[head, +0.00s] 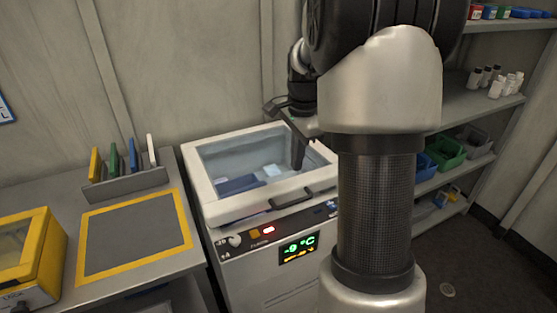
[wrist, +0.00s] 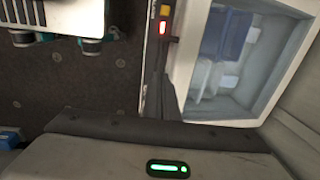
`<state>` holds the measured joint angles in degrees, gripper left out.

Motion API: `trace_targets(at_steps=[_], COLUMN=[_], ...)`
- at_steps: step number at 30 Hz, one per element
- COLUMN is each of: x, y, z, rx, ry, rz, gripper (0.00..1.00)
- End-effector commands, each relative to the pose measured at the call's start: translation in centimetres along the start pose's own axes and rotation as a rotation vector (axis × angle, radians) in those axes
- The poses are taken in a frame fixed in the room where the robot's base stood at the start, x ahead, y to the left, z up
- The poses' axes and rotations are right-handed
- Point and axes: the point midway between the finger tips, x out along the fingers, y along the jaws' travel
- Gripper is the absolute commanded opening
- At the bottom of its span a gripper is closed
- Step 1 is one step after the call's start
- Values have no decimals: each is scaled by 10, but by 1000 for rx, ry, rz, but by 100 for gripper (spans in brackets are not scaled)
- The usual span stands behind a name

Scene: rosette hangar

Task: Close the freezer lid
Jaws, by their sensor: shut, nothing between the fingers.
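The freezer (head: 275,285) is a white chest unit with a display reading -9 °C and a red light on its front panel. Its white-framed lid (head: 207,190) lies low over the top, with a clear pane and a dark handle (head: 300,200) at the front. I cannot tell whether the lid sits fully flush. Blue and white items show inside. My gripper (head: 298,166) is shut and empty, pointing down over the lid's right part; contact is unclear. My arm hides the freezer's right side.
A bench with a yellow-bordered grey mat (head: 135,238), a rack of coloured panels (head: 125,182) and a yellow box (head: 30,255) stands left. Shelves with bins (head: 447,152) and bottles (head: 497,85) stand right. A wall is close behind the freezer.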

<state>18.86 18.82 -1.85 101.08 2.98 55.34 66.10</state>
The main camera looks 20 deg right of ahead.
Motion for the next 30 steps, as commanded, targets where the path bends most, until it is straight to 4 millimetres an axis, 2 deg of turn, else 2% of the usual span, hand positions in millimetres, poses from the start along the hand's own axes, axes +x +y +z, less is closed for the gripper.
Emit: trace_targets(at_steps=[12, 18, 24, 30], x=[87, 118, 131, 133], y=[2, 2, 2, 2], z=[1, 0, 1, 1], rx=[-2, -2, -4, -4], ry=[-2, -2, 0, 0], rz=[7, 4, 2, 2], gripper=[0, 0, 0, 0])
